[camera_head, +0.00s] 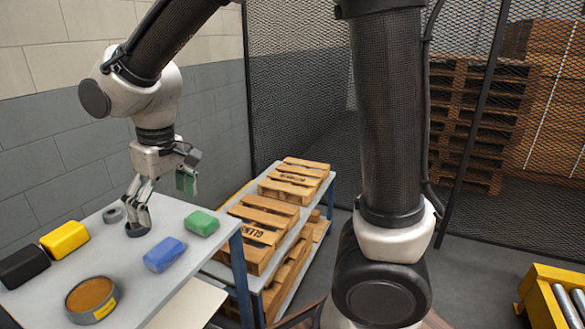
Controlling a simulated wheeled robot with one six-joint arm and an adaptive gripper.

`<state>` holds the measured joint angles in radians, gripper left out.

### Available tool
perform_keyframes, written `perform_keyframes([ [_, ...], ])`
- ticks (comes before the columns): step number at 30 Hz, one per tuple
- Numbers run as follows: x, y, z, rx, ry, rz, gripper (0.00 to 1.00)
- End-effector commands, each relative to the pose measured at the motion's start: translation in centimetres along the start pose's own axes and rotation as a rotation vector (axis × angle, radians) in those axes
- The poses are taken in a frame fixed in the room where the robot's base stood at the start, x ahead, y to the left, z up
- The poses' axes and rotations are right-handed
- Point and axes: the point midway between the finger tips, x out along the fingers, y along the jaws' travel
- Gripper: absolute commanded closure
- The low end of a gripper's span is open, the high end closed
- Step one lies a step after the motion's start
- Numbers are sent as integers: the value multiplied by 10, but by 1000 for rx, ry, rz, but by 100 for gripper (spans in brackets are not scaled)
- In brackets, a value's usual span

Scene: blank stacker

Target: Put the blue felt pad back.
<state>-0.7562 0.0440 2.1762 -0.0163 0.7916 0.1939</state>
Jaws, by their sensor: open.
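My gripper (138,212) is open and points down over the light grey table (190,283) on the left. A small dark blue-grey round piece (137,231) lies right under its fingertips; I cannot tell whether they touch it or whether it is the felt pad. A bright blue rounded block (165,254) lies on the table to the right of and nearer than the gripper. It is apart from the fingers, and I cannot tell if it is felt.
A green block (201,222), yellow block (64,240), black block (23,267), grey ring (113,215) and round brown-topped tin (91,297) share the table. A rack with wooden pallets (256,228) stands to its right. A wall is behind.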

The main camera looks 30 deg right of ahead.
Motion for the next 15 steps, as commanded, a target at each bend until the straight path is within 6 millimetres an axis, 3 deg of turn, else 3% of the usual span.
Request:
perform_keyframes([
  [2, -21, 32, 16, 56, 28, 5, 3],
  [5, -54, 83, 56, 159, 75, 20, 3],
  [9, -93, 142, 138, 319, 145, 59, 3],
  [12, -108, 162, 195, 417, 186, 92, 3],
  [15, -115, 169, 238, 491, 217, 122, 3],
])
